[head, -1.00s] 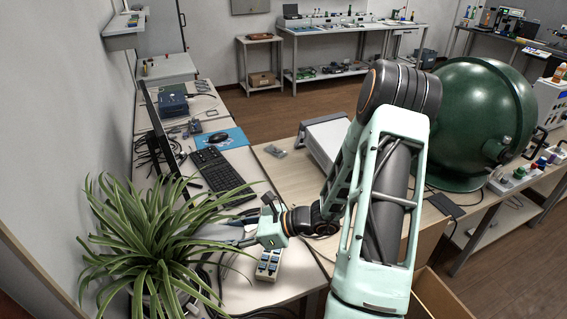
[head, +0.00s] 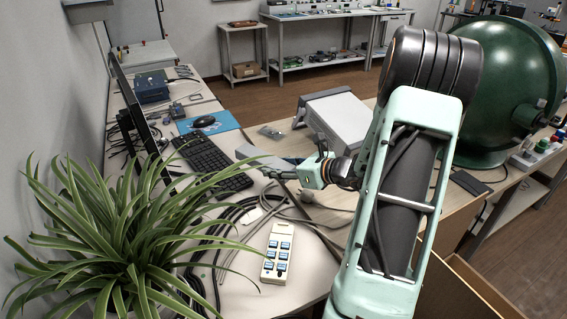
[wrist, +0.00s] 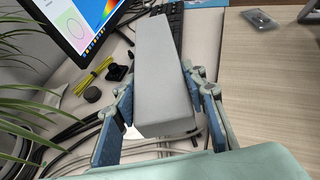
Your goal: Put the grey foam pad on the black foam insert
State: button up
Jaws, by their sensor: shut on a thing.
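The grey foam pad (wrist: 163,75) is a long, plain block in the wrist view, lying lengthwise between the two blue-padded fingers. My gripper (wrist: 160,90) is shut on it. In the head view the pad (head: 258,156) sticks out to the left from my gripper (head: 299,170), in front of the keyboard's right end and above the desk. The pad hides part of the desk beneath it.
A potted plant (head: 130,235), monitor (head: 140,110) and black keyboard (head: 212,163) crowd the left. A power strip (head: 278,254) and loose cables lie on the near desk. A grey instrument (head: 340,122) and small clear case (head: 271,132) are on the right table, with bare wood between.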

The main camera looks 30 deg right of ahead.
jog(key=d+r+m+t+h+b, duration=0.15)
jog(key=d+m+h+b, duration=0.4)
jog(key=d+b, duration=0.65)
jog(key=shift+n+g, duration=0.25)
jog(key=shift+n, duration=0.1)
jog(key=w+d+f, duration=0.1)
jog(key=w+f, duration=0.2)
jog(key=w, duration=0.1)
jog(key=w+d+f, duration=0.1)
jog(key=w+f, duration=0.1)
jog(key=w, duration=0.2)
jog(key=w+d+f+b, duration=0.1)
jog(key=w+f, duration=0.2)
jog(key=w, duration=0.2)
jog(key=shift+d+f, duration=0.3)
jog(key=shift+w+f, duration=0.2)
jog(key=shift+f, duration=0.1)
jog(key=shift+w+f+b, duration=0.2)
jog(key=shift+f+b, duration=0.4)
jog(key=shift+f, duration=1.05)
jog(key=shift+f, duration=0.15)
jog(key=o, duration=0.9)
